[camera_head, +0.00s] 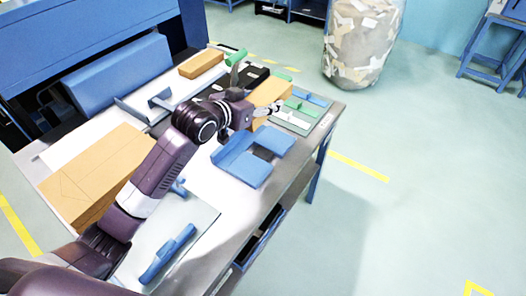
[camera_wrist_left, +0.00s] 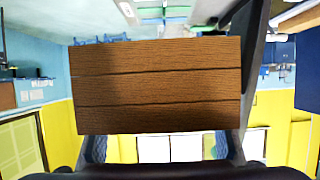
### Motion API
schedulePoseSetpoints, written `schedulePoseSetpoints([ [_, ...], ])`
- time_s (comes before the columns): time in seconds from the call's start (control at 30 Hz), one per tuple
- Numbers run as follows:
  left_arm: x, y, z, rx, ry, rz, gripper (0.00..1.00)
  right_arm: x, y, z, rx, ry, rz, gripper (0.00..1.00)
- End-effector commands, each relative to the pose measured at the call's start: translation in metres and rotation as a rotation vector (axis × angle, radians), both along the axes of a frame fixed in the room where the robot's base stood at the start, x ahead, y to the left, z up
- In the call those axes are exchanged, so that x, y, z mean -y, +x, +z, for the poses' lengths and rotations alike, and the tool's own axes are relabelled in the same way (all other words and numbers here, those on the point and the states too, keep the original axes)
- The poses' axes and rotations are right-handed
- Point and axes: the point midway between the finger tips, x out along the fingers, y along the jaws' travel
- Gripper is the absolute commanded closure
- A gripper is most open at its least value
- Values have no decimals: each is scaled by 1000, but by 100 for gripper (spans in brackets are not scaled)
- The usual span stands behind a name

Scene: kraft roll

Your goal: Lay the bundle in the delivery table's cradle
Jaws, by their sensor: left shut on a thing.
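The bundle is a tan block (camera_head: 269,91) in the head view. In the left wrist view it is a brown, grained block (camera_wrist_left: 158,88) with two dark lines across it, filling the middle. My left gripper (camera_head: 254,96) is shut on it, above the far part of the table. The blue tray-like piece with a raised wall and a notch (camera_head: 243,166), which looks like the cradle, lies nearer along the table's right side. The bundle is apart from it in the picture. The bundle's underside is hidden. My right gripper is out of view.
The table also bears a large tan block (camera_head: 93,177), a smaller tan block (camera_head: 201,63), and a pale plate with a blue handle (camera_head: 168,254). A board with green and blue handles (camera_head: 303,107) is at the right edge. A big scrap-filled bin (camera_head: 362,45) stands beyond.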

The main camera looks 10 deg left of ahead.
Motion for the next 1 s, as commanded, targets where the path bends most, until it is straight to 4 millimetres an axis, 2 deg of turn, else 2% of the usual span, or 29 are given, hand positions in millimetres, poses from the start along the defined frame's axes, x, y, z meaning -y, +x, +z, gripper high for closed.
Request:
schedulePoseSetpoints([
  [0.17, 0, -1, -44, -8, 1, 2, 79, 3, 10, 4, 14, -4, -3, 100],
  [0.4, -1, -1, -108, -7, 0, 2, 79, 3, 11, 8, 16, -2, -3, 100],
  [0.5, 0, -1, -130, -4, 2, 0, 79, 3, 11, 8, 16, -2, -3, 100],
  [0.6, 0, 0, -145, -2, 0, 0, 79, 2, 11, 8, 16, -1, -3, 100],
  [0.77, 0, -1, -157, 0, 0, 0, 79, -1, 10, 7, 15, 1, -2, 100],
  [1.0, 0, 0, -189, -1, 0, 0, 79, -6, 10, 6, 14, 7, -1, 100],
])
